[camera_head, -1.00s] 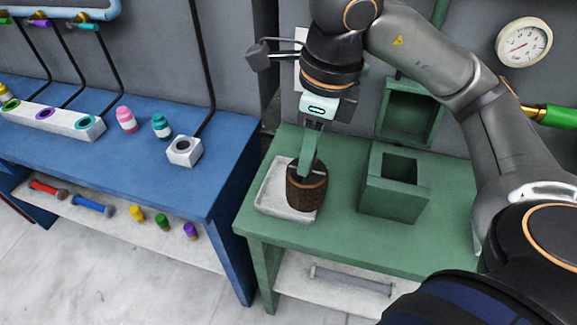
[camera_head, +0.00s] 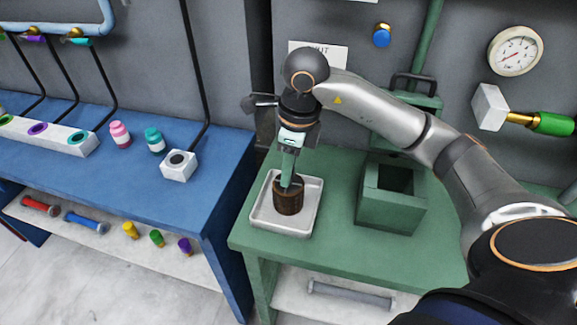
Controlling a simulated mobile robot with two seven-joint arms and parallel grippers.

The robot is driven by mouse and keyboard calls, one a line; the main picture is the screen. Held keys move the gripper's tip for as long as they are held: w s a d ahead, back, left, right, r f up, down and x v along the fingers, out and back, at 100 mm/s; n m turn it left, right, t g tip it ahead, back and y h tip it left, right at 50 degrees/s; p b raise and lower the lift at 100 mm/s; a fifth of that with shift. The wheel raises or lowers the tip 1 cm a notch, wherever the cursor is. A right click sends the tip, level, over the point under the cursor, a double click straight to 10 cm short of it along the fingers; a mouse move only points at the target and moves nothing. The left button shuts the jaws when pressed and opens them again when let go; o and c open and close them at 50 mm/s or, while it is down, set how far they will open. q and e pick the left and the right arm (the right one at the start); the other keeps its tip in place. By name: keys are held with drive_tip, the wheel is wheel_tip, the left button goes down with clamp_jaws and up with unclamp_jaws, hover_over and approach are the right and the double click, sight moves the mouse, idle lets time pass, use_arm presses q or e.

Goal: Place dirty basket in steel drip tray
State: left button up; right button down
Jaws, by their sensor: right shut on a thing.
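The dirty basket (camera_head: 288,202) is a small dark brown, round basket. It is upright, within the outline of the steel drip tray (camera_head: 262,220), a pale shallow square tray on the green table. I cannot tell whether its bottom touches the tray floor. My right gripper (camera_head: 287,184) points down from above and is shut on the basket at its rim. My left gripper is not in view.
A green open-topped box (camera_head: 388,212) stands right of the tray on the green table (camera_head: 335,245). A blue table (camera_head: 215,180) at left holds pink and teal bottles and a white socket block (camera_head: 179,166). A gauge (camera_head: 515,51) and green-handled valve (camera_head: 552,123) are on the wall.

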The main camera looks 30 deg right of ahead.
sight(295, 184)
drive_tip(key=shift+f, duration=0.2)
drive_tip(key=c, duration=0.6)
unclamp_jaws()
drive_tip(key=shift+r, duration=0.1)
drive_tip(key=shift+r, duration=0.15)
drive_tip(key=r, duration=0.4)
drive_tip(key=r+p, duration=0.1)
drive_tip(key=r, duration=0.3)
drive_tip(key=s+d+r+p, duration=0.1)
drive_tip(key=r, duration=0.3)
